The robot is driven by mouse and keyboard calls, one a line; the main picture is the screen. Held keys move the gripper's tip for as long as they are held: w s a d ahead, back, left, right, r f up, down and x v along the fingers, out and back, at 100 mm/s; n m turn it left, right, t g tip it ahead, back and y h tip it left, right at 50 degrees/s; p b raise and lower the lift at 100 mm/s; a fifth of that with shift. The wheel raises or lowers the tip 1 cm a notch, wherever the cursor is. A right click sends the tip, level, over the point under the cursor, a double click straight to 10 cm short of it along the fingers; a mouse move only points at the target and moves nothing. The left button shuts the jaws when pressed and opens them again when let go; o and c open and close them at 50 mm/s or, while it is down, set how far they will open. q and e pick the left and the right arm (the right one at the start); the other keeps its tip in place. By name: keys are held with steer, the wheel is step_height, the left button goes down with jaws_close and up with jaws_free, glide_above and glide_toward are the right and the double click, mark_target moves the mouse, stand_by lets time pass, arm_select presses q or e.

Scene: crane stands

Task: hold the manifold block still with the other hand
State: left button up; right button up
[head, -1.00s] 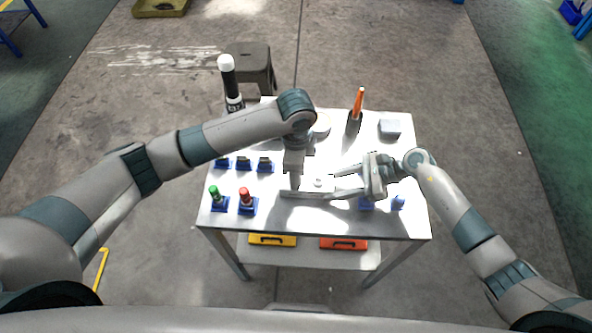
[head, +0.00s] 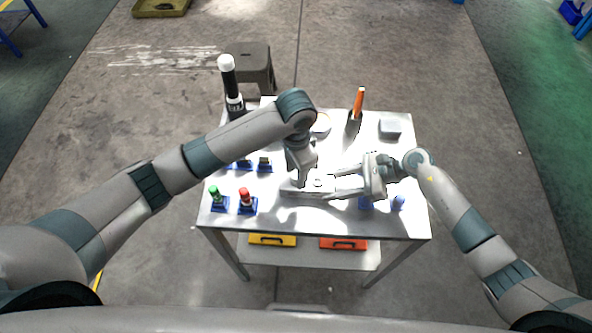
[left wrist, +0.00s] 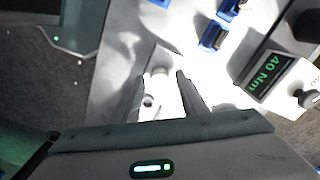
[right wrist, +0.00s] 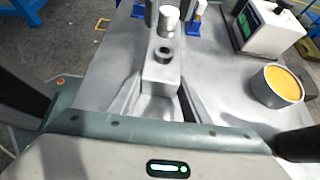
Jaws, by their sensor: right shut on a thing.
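The pale grey manifold block (head: 305,192) lies near the front middle of the table. My right gripper (head: 334,194) is shut on its right end; in the right wrist view the fingers flank the block (right wrist: 160,78). A dark ring-shaped port (right wrist: 164,53) and a pale cylindrical fitting (right wrist: 168,20) show on its top. My left gripper (head: 302,180) points down over the block's left part. In the left wrist view its fingers (left wrist: 162,76) are apart, on either side of the fitting; whether they touch it I cannot tell.
Blue holders with a green-topped piece (head: 215,194) and a red-topped piece (head: 245,197) stand at front left. A box with a "40 Nm" display (left wrist: 272,78) and an open tin with orange contents (right wrist: 280,84) stand behind. An orange-handled tool (head: 358,105) is at the back right.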

arm_select(q)
steer(key=shift+n, duration=0.7)
steer(key=n, duration=0.4)
steer(key=shift+n, duration=0.3)
steer(key=shift+n, duration=0.3)
steer(key=n, duration=0.5)
